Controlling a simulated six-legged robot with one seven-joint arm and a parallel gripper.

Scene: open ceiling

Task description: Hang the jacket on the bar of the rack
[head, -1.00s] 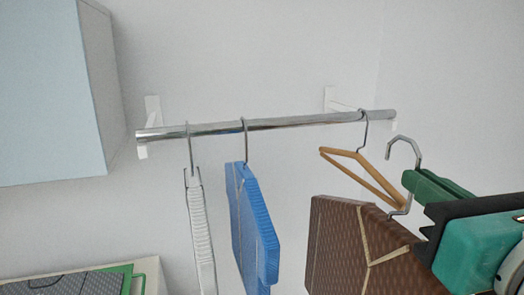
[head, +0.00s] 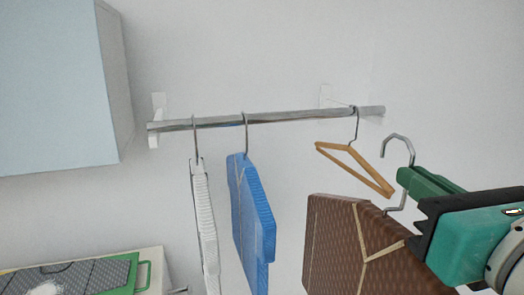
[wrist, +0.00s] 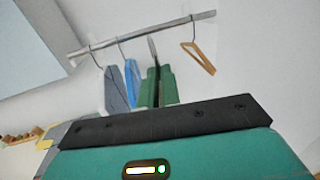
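The brown jacket (head: 332,240) hangs from a metal hanger hook (head: 398,145) at the right of the head view. My gripper (head: 410,188) is shut on the lower part of that hook, just above the jacket. The hook's curved top is free, to the right of the rack bar (head: 285,117) and below its right end in the picture. The bar also shows in the wrist view (wrist: 140,35), with my green fingers (wrist: 155,88) below it and the hook upright between them. The jacket is hidden in the wrist view.
An empty wooden hanger (head: 355,165) hangs near the bar's right end. A blue garment (head: 250,215) and a white garment (head: 204,220) hang further left. A pale blue cabinet (head: 60,90) is at the left. The bar is clear between the blue garment and the wooden hanger.

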